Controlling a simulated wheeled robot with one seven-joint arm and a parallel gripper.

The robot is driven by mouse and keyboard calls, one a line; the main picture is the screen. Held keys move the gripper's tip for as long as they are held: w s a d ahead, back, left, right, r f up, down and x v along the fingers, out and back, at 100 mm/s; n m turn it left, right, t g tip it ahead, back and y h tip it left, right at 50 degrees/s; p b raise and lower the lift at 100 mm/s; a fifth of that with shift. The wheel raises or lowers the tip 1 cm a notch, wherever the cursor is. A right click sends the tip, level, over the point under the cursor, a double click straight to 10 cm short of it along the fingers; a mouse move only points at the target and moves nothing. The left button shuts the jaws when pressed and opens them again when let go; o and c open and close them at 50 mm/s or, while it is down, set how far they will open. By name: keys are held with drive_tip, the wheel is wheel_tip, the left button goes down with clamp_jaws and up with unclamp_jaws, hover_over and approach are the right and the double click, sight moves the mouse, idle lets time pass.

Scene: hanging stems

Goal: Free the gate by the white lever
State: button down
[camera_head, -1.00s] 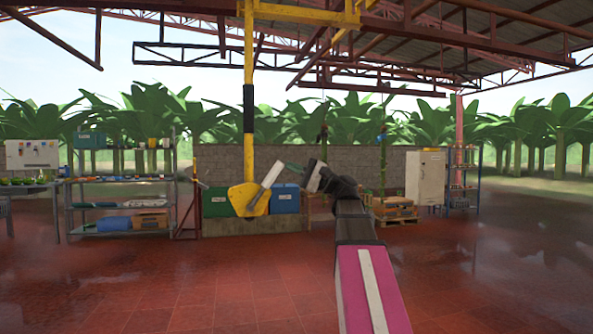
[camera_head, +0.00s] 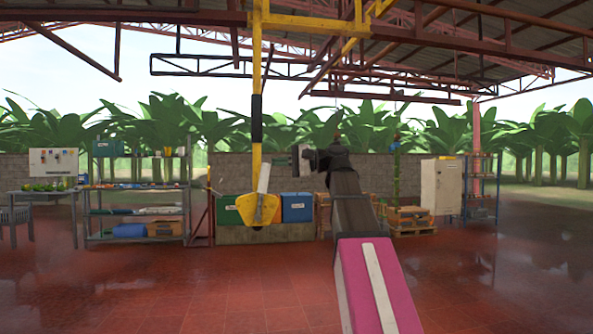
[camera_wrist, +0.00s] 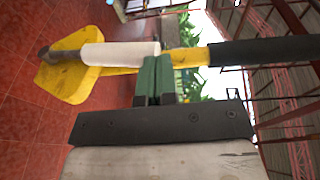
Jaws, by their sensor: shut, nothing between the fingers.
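The white lever (camera_head: 264,178) stands nearly upright on the yellow plate (camera_head: 258,209) at the foot of a yellow and black hanging post (camera_head: 257,120). I cannot tell which part is the gate. In the wrist view the white lever (camera_wrist: 120,55) lies across the picture, with the yellow plate (camera_wrist: 68,78) at its left. My gripper (camera_wrist: 156,68) has its green fingers shut together and empty. Their tips appear close to the lever's right end; I cannot tell whether they touch. In the head view my gripper (camera_head: 301,158) is right of the lever, its fingers not clear.
A green bin (camera_head: 229,213) and a blue bin (camera_head: 297,207) stand behind the plate. A loaded shelf (camera_head: 137,200) and a table (camera_head: 42,195) are at left. A white cabinet (camera_head: 441,187) and pallets (camera_head: 410,220) are at right. The red floor in front is open.

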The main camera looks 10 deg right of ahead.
drive_tip(key=a, duration=0.2)
drive_tip(key=a+h, duration=0.1)
drive_tip(key=a, duration=0.2)
drive_tip(key=a+r+h, duration=0.1)
drive_tip(key=a, duration=0.1)
drive_tip(key=shift+a, duration=0.2)
drive_tip(key=shift+a+f, duration=0.1)
drive_tip(key=shift+a, duration=1.15)
